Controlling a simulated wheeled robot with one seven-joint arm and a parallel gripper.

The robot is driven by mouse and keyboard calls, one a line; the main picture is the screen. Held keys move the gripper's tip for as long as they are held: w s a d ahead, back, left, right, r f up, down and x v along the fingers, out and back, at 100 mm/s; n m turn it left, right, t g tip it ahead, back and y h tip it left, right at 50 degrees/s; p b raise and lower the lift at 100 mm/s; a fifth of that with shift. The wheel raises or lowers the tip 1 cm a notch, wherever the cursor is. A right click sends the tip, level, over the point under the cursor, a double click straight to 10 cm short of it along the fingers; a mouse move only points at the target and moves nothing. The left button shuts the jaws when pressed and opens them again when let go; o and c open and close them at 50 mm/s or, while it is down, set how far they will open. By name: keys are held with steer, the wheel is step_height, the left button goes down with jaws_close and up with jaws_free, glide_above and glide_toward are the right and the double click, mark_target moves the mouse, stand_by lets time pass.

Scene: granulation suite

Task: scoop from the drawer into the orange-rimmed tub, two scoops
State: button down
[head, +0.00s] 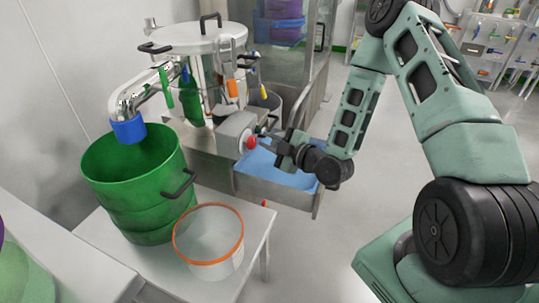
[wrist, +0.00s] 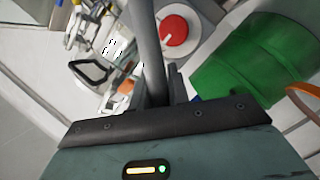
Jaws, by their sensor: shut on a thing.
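The tub (head: 222,268), pale with an orange rim, stands on a white table at the front. Part of its orange rim shows at the right edge of the wrist view (wrist: 299,101). The open steel drawer (head: 222,178), with blue (head: 285,173) inside, is right of the table. My gripper (head: 283,147) is above the drawer, right of the red knob. It is shut on a grey rod-like handle (wrist: 150,45), seemingly the scoop's. The scoop's bowl and any load in it cannot be made out.
A green drum (head: 130,190) stands beside the tub, under a steel pipe with a blue end (head: 128,128). A grey box with a red knob (head: 250,140) sits close to my gripper. Tools hang by the lidded vessel (head: 200,38). Open floor lies to the right.

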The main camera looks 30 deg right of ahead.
steer(key=shift+w+d+f+m+b, duration=0.4)
steer(key=shift+w+d+f+b, duration=0.8)
steer(key=shift+f, duration=1.55)
steer(key=shift+w+d+f+m+b, duration=0.55)
steer(key=shift+f+b, duration=1)
steer(key=shift+f, duration=1.2)
steer(key=s+a+r+n+t+p, duration=0.1)
steer(key=s+a+r+n+p, duration=0.1)
steer(key=r, duration=0.7)
steer(key=shift+s+a+n, duration=0.4)
steer(key=shift+a+n, duration=0.1)
steer(key=shift+n, duration=0.15)
steer(key=shift+r, duration=0.1)
